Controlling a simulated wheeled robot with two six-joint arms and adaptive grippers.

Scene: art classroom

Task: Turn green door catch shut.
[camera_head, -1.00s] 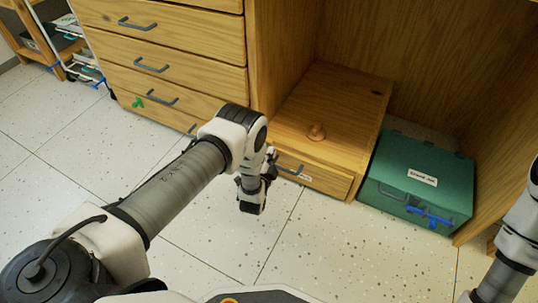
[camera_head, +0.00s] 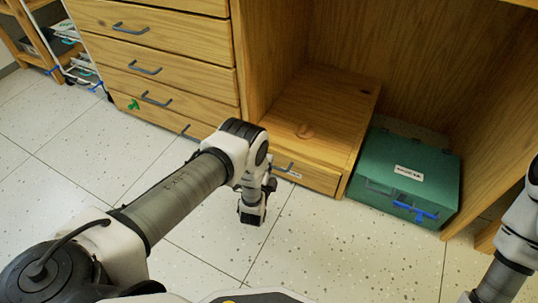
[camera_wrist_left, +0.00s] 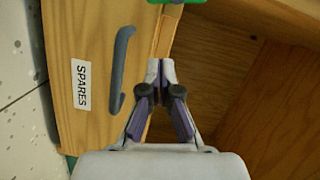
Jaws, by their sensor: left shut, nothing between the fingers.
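A small green piece (camera_wrist_left: 178,1) shows at the top edge of the left wrist view, mostly cut off, by the edge of the wooden front labelled SPARES. I cannot tell from this sliver how it is turned. Another small green shape (camera_head: 133,104) is on the lower left drawers in the head view. My left gripper (camera_wrist_left: 161,68) is shut and empty, beside the SPARES front's edge and below the green piece in the wrist picture. In the head view my left wrist hangs before the low wooden unit, its fingertips hidden. My right gripper is out of view.
The low wooden unit (camera_head: 320,105) has a knob on top and a grey handle (camera_wrist_left: 120,70) on its front. A green box (camera_head: 405,178) with a blue latch (camera_head: 415,211) stands to its right. Drawers (camera_head: 150,60) stand left. The floor in front is clear.

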